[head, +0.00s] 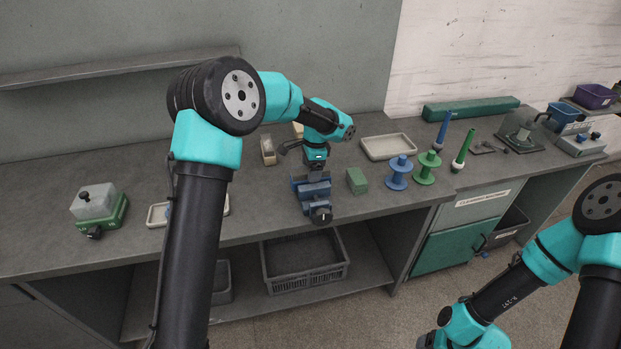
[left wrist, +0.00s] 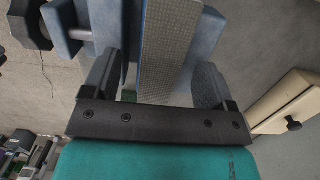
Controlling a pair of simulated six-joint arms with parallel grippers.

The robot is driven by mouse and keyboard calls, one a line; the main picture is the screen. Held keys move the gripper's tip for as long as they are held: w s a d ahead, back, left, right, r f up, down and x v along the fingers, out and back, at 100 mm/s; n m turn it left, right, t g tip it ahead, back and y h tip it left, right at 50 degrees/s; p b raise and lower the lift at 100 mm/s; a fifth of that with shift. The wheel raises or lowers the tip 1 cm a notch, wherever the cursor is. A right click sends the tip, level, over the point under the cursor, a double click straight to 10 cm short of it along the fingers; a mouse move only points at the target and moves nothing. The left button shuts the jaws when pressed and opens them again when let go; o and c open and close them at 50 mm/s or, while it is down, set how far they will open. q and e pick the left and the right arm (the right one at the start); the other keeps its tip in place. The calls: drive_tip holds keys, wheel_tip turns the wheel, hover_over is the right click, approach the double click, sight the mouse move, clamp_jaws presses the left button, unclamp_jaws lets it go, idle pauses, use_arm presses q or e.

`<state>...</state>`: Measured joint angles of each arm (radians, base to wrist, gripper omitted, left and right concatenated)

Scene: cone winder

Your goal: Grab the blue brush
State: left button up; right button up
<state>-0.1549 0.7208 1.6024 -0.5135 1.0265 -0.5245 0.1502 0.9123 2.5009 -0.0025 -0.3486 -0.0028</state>
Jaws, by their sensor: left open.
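In the left wrist view, a long strip with a grey, fine-textured face and blue edges, which looks like the blue brush (left wrist: 168,45), lies between my left fingers. My left gripper (left wrist: 156,82) is open around it; I cannot tell whether either finger touches it. In the head view, my left gripper (head: 316,170) points down over a blue vise (head: 314,190) with a dark knob at its front. The gripper and wrist hide most of what lies between the jaws there. My right arm shows at the lower right, but its gripper is out of view.
A green block (head: 357,180), blue spool (head: 398,173) and green spool (head: 427,168) stand right of the vise. A pale tray (head: 388,147) lies behind them. A beige box (head: 268,150) stands left of my wrist. The bench (head: 255,218) is clear front-left of the vise.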

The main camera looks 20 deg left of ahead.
use_arm(q)
drive_tip(key=shift+f, duration=0.25)
drive_tip(key=shift+c, duration=0.4)
drive_tip(key=c, duration=1.1)
drive_tip(key=shift+o, duration=0.2)
drive_tip(key=shift+r, duration=0.1)
drive_tip(key=shift+r, duration=0.45)
wheel_tip(320, 180, up, 6)
drive_tip(key=shift+r, duration=0.1)
drive_tip(key=s+d, duration=0.4)
drive_tip(key=s, duration=0.3)
drive_tip(key=s+d, duration=0.5)
drive_tip(key=s, duration=0.3)
drive_tip(key=shift+s+d, duration=0.15)
drive_tip(key=shift+d, duration=0.15)
